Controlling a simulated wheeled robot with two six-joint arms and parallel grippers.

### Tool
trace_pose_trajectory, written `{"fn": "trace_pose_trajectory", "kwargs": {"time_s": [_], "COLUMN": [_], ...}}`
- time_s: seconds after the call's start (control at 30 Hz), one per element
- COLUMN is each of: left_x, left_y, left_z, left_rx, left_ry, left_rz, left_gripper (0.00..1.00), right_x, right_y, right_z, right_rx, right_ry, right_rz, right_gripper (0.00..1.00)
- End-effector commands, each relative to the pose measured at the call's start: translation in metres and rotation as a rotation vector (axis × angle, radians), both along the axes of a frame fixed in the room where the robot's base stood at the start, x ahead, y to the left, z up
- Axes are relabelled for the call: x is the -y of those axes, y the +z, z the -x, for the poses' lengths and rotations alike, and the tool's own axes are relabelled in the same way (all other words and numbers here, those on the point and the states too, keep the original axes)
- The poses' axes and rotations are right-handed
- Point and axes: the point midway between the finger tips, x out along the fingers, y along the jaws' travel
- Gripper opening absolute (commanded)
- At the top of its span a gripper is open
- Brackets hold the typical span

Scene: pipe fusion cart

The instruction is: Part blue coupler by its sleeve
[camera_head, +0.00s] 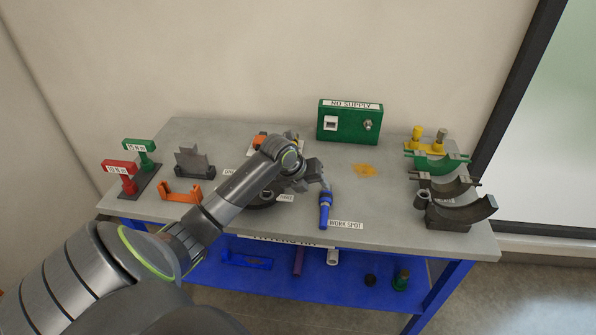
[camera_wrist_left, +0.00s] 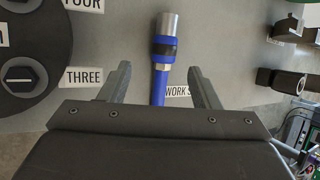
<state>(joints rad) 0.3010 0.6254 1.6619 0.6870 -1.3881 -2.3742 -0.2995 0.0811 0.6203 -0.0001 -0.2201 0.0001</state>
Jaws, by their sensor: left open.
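The blue coupler (camera_head: 325,212) lies on the grey cart top beside the "WORK SPOT" label (camera_head: 346,225). In the left wrist view the coupler (camera_wrist_left: 159,85) has a blue tail, a dark band, a blue collar and a silver metal sleeve (camera_wrist_left: 169,25) at its far end. My left gripper (camera_head: 325,186) is above the coupler's far end. In the left wrist view its two fingers (camera_wrist_left: 158,80) stand apart on either side of the coupler, with clear gaps and no contact. My right gripper is not in view.
A dark round plate (camera_wrist_left: 38,50) labelled "THREE" and "FOUR" is left of the coupler. A green "NO SUPPLY" box (camera_head: 349,122) stands behind. Several curved half-shells (camera_head: 462,210) stand at the right. An orange patch (camera_head: 364,169) marks the open top. A blue shelf (camera_head: 225,280) is below.

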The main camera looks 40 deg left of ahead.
Motion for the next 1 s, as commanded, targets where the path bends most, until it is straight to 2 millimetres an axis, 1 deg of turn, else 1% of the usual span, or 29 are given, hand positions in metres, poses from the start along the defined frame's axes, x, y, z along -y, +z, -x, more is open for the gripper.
{"fn": "trace_pose_trajectory", "kwargs": {"time_s": [0.03,0.2,0.3,0.43,0.63,1.0], "left_x": [-0.002,-0.005,-0.007,-0.007,-0.008,-0.007], "left_y": [0.009,0.040,0.057,0.073,0.086,0.088], "left_z": [0.005,0.024,0.033,0.042,0.049,0.050], "left_rx": [0.005,0.006,0.007,0.008,0.006,0.006], "left_ry": [-0.002,-0.004,-0.004,-0.004,-0.003,-0.003], "left_rz": [-0.007,-0.008,-0.008,-0.005,-0.003,0.000], "left_gripper": [0.57,0.57,0.57,0.57,0.57,0.57], "right_x": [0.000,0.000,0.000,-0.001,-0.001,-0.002], "right_y": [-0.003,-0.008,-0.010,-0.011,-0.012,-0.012], "right_z": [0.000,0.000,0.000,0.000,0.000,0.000], "right_rx": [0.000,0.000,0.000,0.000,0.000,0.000], "right_ry": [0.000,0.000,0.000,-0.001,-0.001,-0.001], "right_rz": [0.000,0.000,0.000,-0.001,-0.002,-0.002], "right_gripper": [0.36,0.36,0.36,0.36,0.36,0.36]}}
